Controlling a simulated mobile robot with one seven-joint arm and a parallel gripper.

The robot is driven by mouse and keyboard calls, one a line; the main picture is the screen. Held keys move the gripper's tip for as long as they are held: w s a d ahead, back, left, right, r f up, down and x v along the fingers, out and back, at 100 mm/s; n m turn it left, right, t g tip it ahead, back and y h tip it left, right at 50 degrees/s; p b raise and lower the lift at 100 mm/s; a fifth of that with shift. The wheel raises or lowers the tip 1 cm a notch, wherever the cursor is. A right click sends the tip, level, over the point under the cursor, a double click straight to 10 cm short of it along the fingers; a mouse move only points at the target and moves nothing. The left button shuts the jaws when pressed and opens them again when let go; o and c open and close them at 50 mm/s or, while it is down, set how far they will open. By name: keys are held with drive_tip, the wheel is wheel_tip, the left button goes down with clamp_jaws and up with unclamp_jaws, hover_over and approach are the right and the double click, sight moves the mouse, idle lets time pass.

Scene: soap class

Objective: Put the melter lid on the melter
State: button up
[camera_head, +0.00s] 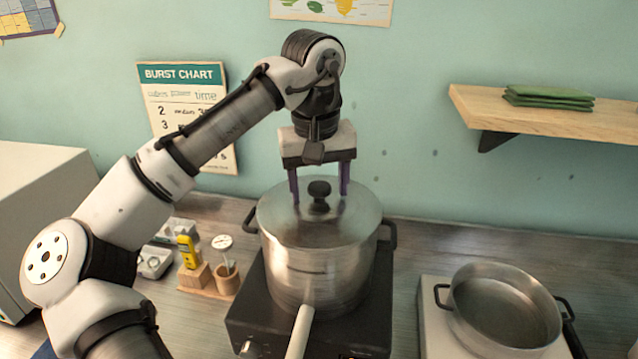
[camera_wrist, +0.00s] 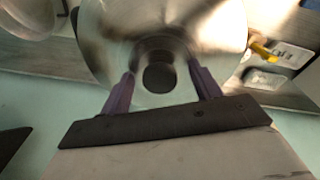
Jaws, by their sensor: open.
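The melter lid (camera_head: 320,229) is a round metal lid with a black knob (camera_head: 319,189). It lies on top of the melter (camera_head: 300,275), a tall steel pot with dark side handles, and looks level with its rim. My gripper (camera_head: 320,197) is above the lid, pointing down, open, with its purple fingers on either side of the knob. In the wrist view the knob (camera_wrist: 159,75) sits between the two fingers (camera_wrist: 162,80), with gaps on both sides. The lid (camera_wrist: 110,30) fills the upper middle of that view.
The melter stands on a dark burner base (camera_head: 250,315). A shallow open pan (camera_head: 500,310) on a white unit is to the right. A wooden holder (camera_head: 205,280) with small tools is at the left. A wall shelf (camera_head: 540,115) holds green cloths. The wall is behind.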

wheel_tip(320, 180, up, 14)
drive_tip(key=s, duration=0.1)
drive_tip(key=shift+s+a+f, duration=0.25)
drive_tip(key=shift+s+a, duration=0.05)
drive_tip(key=shift+s, duration=0.05)
